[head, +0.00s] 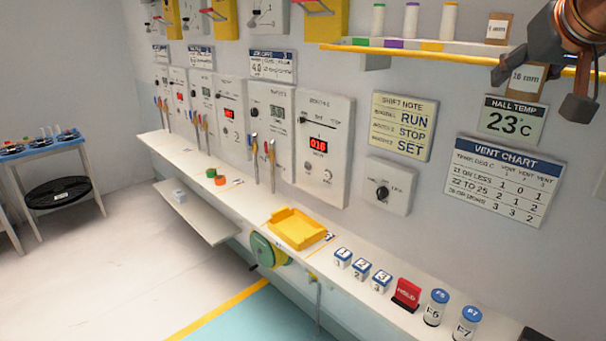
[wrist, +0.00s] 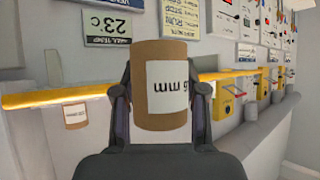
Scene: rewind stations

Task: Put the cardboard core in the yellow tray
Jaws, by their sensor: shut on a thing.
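My gripper (head: 540,88) is at the upper right of the head view, in front of the wall by the shelf. It is shut on a brown cardboard core (head: 525,78) with a white label that reads 16 mm. In the wrist view the core (wrist: 161,52) sits between both fingers, its label upside down. The yellow tray (head: 297,229) lies on the white counter, well below and left of my gripper. Its visible inside looks empty.
The yellow-edged shelf (head: 440,47) holds white spools and another core (head: 498,28) close to my gripper. On the counter, labelled blocks (head: 361,270), a red HOLD sign (head: 407,293) and blue-capped jars (head: 437,307) stand right of the tray. Upright levers (head: 263,160) stand behind and left.

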